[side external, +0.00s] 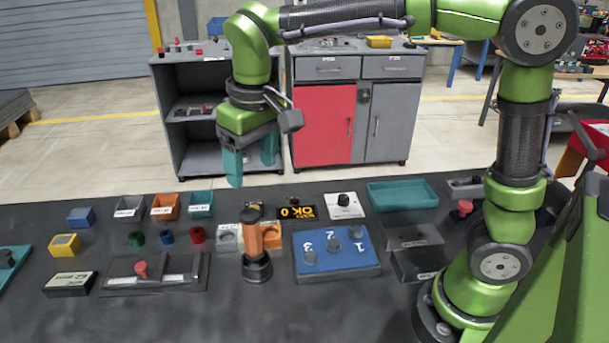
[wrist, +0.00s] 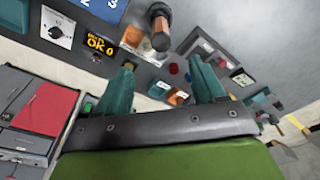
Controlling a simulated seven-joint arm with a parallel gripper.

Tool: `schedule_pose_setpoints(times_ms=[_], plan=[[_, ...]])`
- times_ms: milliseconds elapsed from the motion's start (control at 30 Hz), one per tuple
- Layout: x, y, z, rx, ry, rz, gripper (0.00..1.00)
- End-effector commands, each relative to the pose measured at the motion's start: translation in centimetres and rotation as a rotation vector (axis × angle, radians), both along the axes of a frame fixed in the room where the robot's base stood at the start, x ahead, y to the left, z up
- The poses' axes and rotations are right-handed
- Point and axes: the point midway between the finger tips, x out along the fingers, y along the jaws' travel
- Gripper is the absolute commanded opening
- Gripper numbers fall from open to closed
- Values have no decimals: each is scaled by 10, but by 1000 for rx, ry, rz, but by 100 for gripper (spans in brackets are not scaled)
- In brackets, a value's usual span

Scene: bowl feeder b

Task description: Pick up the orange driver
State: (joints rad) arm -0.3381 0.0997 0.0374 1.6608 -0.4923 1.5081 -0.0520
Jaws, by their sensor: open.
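The orange driver (side external: 251,232) stands upright in a round black base (side external: 257,270) on the dark table, with a dark cap on top. It also shows in the wrist view, where the driver (wrist: 161,38) is beyond the fingertips near the top middle. My gripper (side external: 251,173) has teal fingers pointing down, spread apart and empty. It is well above the table, apart from the driver. In the wrist view my gripper (wrist: 161,64) has clear space between its fingers.
A blue numbered block (side external: 335,255) stands right of the driver. Grey and orange blocks (side external: 228,238) sit close behind it. A panel with a red knob (side external: 150,274) lies to the left. Small bins (side external: 165,207) and a teal tray (side external: 402,195) are farther back. The table's front middle is clear.

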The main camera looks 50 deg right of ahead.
Motion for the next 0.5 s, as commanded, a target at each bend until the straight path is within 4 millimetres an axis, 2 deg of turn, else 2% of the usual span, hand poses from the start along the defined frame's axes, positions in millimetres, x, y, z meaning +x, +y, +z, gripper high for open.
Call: schedule_pose_setpoints(times_ms=[300,500], plan=[[7,0,-67,-1,8,0,69],[11,0,-100,1,5,-1,69]])
